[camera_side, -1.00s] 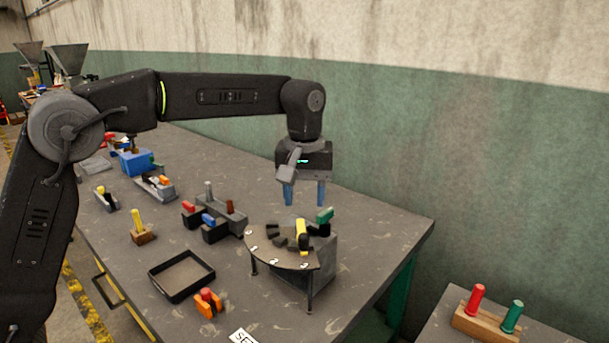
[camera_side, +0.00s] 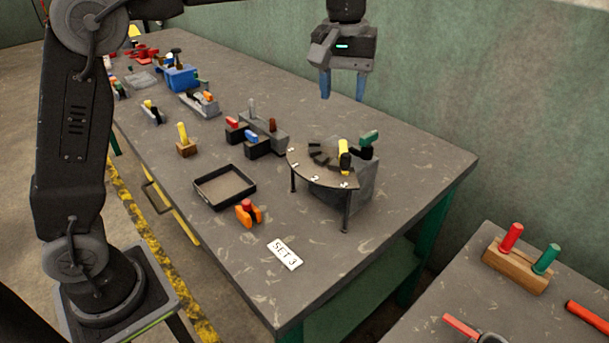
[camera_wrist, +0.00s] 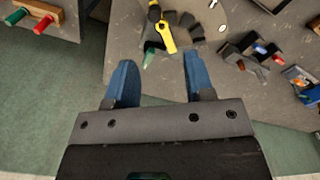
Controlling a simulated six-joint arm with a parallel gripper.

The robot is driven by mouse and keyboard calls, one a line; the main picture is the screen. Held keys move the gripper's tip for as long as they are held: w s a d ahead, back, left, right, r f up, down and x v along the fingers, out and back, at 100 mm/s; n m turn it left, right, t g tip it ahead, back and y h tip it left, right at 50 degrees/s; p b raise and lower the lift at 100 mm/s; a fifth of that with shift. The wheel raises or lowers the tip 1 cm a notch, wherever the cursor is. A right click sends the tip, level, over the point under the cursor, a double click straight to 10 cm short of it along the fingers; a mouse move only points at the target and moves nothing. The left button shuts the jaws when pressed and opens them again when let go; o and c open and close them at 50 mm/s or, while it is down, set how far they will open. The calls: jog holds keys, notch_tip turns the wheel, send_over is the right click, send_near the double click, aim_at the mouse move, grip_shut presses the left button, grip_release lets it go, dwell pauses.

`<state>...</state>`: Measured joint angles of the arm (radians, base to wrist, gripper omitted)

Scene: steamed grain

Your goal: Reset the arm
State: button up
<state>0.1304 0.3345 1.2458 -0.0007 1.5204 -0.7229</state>
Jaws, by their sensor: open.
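My gripper (camera_side: 342,86) hangs in the air above the back edge of the table (camera_side: 300,270), near the green wall, with its blue fingers pointing down. The fingers are apart and nothing is between them. Below and in front of it is a round-edged stand (camera_side: 318,172) carrying a yellow-handled piece (camera_side: 344,150) and a green-handled piece (camera_side: 368,138). In the wrist view my gripper (camera_wrist: 157,75) is open, with the yellow piece (camera_wrist: 162,28) and the green tip (camera_wrist: 149,58) beyond the fingertips.
A black tray (camera_side: 224,188), an orange clamp-like piece (camera_side: 248,212) and a "SET 3" card (camera_side: 285,253) lie at the front. Grey blocks with coloured handles (camera_side: 257,137) stand behind. A second table holds a wooden block (camera_side: 516,266) with red and green handles.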

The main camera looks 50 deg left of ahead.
jog(key=s+a+m+t, duration=0.3)
jog(key=s+a+m, duration=0.1)
jog(key=s, duration=1.1)
jog(key=s+a+f+m+t, duration=0.2)
jog(key=s+f, duration=0.5)
jog(key=s, duration=0.2)
jog(key=shift+s+f+m, duration=0.2)
jog(key=shift+s+m, duration=0.1)
jog(key=shift+m, duration=0.1)
